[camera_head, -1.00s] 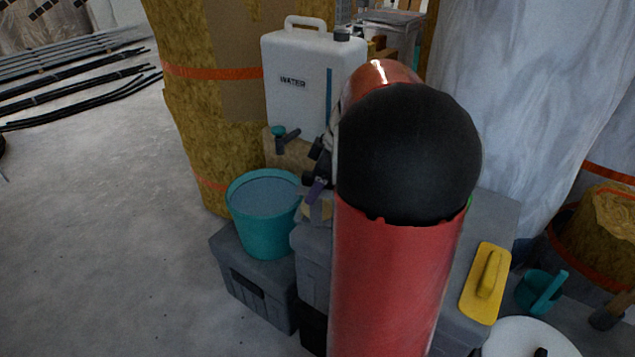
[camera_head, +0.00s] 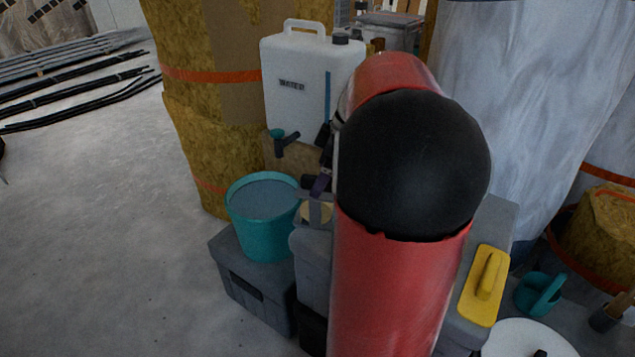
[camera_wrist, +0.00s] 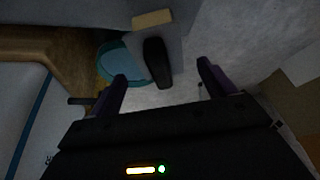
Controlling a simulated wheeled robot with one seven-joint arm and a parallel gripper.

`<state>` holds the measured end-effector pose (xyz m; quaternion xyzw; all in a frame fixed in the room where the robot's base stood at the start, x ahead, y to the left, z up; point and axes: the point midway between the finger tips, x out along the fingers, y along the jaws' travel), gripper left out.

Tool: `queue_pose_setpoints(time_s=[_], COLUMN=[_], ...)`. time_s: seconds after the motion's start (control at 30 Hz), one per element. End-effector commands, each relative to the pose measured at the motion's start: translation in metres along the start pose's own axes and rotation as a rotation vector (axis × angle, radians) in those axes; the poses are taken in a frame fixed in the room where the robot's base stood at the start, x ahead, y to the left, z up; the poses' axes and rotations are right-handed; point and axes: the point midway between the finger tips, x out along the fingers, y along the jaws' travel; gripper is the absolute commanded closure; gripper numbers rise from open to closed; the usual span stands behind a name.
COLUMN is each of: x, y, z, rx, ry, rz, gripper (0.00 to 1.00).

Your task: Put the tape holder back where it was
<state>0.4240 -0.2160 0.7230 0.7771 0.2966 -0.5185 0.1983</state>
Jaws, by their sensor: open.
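My gripper (camera_wrist: 161,72) is open, with its two purple fingers apart in the wrist view. A dark, elongated, rounded piece (camera_wrist: 156,64) shows between and beyond the fingertips, not visibly gripped. A tan block (camera_wrist: 152,18) is at its far end, by a grey surface. I cannot tell for sure whether this is the tape holder. In the head view my gripper (camera_head: 320,184) is mostly hidden behind my red arm, just right of the teal bucket. A small tan and grey item (camera_head: 317,212) shows below it on the grey boxes.
The teal bucket (camera_head: 264,226) stands on a grey box (camera_head: 240,283). A white water container (camera_head: 297,85) with a tap is behind. A yellow float (camera_head: 485,286) lies at right, near a teal cup (camera_head: 538,293). Open floor is at left.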

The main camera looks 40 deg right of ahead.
Motion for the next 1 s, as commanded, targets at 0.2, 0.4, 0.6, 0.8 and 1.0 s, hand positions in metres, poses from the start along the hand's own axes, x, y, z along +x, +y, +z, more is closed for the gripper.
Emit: queue_pose_setpoints(time_s=[0.2,0.4,0.6,0.8,1.0], x=[-0.049,-0.074,-0.072,-0.045,-0.011], y=[0.001,0.001,-0.028,-0.119,-0.205], z=[0.000,0.000,-0.019,-0.052,-0.049], rx=[0.001,0.001,0.059,0.265,0.478], ry=[0.000,0.000,-0.027,-0.076,-0.028], rz=[0.004,0.002,0.016,0.114,0.241], gripper=[0.18,0.18,0.18,0.18,0.18])
